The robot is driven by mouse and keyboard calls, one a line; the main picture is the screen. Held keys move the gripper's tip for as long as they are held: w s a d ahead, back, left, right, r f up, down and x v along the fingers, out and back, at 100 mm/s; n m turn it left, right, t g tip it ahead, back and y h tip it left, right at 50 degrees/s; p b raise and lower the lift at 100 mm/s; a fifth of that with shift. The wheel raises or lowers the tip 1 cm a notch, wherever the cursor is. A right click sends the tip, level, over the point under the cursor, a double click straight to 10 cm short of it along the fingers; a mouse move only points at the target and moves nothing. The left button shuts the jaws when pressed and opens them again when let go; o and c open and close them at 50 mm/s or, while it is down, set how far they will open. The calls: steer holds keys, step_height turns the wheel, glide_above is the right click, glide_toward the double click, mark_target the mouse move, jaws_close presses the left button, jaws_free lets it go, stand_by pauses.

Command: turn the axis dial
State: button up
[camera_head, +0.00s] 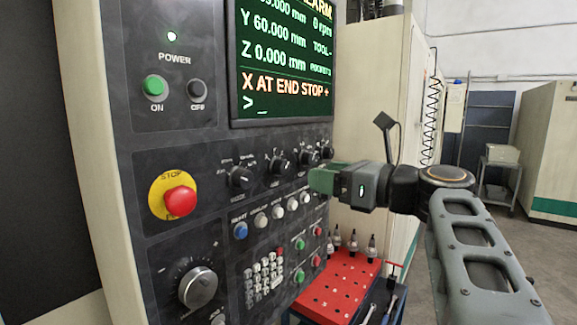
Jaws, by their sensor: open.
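A row of black rotary dials crosses the dark control panel (135,130) in the head view. They are a left dial (240,177), a second dial (281,165), a third dial (309,157) and a right one (328,152). Their labels are too small to read, so I cannot tell which is the axis dial. My gripper (318,180) is open, with green fingers pointing left at the panel. It is just below the right-hand dials, over the right end of the button row. I see no dial between its fingers; whether it touches the panel is unclear.
The screen (285,60) reads "X AT END STOP +". A red stop button (180,201), a large silver knob (198,287) and a keypad (263,277) are on the panel. A red tool tray (335,290) with several tool holders stands below my arm. Floor is open at right.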

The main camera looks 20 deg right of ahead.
mark_target(285, 168)
steer(key=p+x, duration=0.1)
steer(key=x, duration=0.8)
steer(key=shift+w+a+p, duration=0.1)
steer(key=shift+w+p, duration=0.1)
steer(key=shift+p, duration=0.2)
steer(key=c, duration=0.9)
steer(key=shift+c, duration=0.2)
